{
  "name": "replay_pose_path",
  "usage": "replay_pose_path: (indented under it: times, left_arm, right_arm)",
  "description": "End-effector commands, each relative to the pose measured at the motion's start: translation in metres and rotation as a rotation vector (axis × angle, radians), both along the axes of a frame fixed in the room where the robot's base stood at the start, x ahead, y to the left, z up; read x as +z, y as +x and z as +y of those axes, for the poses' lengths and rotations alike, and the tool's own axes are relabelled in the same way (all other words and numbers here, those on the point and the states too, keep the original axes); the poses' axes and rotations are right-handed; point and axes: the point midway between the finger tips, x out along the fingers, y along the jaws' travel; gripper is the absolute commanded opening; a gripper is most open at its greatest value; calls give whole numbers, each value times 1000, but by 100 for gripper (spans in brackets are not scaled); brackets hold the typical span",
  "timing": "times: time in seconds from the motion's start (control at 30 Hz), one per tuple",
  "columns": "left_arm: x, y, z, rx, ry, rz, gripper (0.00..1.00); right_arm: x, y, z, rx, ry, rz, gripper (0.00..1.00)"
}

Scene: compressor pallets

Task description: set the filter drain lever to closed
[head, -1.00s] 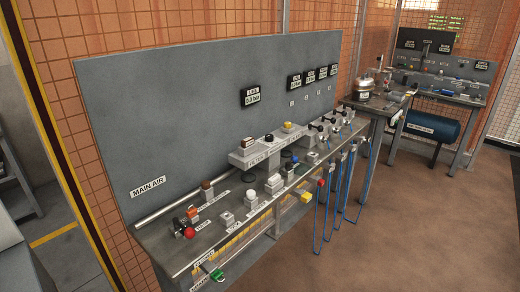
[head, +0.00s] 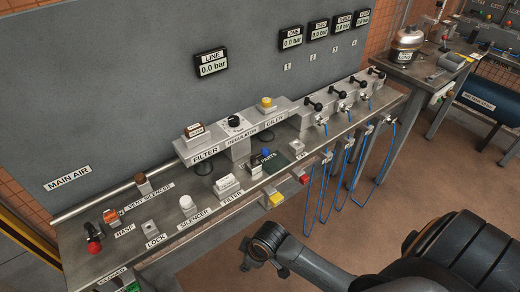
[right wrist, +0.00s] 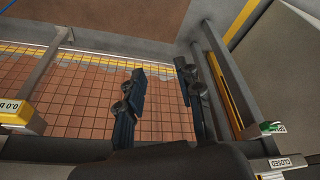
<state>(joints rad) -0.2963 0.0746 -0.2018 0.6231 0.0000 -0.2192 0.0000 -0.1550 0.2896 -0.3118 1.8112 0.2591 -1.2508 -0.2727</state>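The filter (head: 195,132) is a grey block with a brown-and-white top on the raised rail of the bench, in the head view. A dark bowl (head: 203,168) hangs under it. I cannot make out the drain lever or its position. My right arm reaches in from the lower right of the head view, in front of the bench; its fingers are not clear there. In the right wrist view my right gripper (right wrist: 162,92) is open, with nothing between its fingers and tiled floor behind them. My left gripper is not in view.
The bench (head: 165,225) carries a red knob (head: 94,248), a white silencer (head: 187,203), a regulator (head: 236,123) and an oiler (head: 266,104). Blue hoses (head: 347,165) hang off its front at right. A CLOSED sign (right wrist: 287,162) shows in the right wrist view. Brown floor lies in front.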

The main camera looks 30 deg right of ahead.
Motion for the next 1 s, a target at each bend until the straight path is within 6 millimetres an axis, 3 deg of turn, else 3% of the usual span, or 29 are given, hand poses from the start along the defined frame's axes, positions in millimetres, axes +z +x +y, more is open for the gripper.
replay_pose_path:
  times: [0.03,0.1,0.2,0.37,0.57,0.67,0.8,1.0]
  left_arm:
    - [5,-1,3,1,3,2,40]
    - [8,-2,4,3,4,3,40]
    - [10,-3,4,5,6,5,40]
    - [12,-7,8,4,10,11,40]
    - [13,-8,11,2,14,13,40]
    - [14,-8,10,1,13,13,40]
    - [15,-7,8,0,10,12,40]
    - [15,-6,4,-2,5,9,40]
  right_arm:
    - [25,7,5,40,2,-19,35]
    - [57,14,11,118,-7,-38,35]
    - [90,27,15,259,-35,-56,35]
    - [115,50,10,434,-85,-65,35]
    - [142,89,-13,639,-171,-63,35]
    - [164,114,-38,747,-229,-51,35]
    - [208,151,-89,877,-309,-22,35]
    - [269,183,-157,958,-357,1,35]
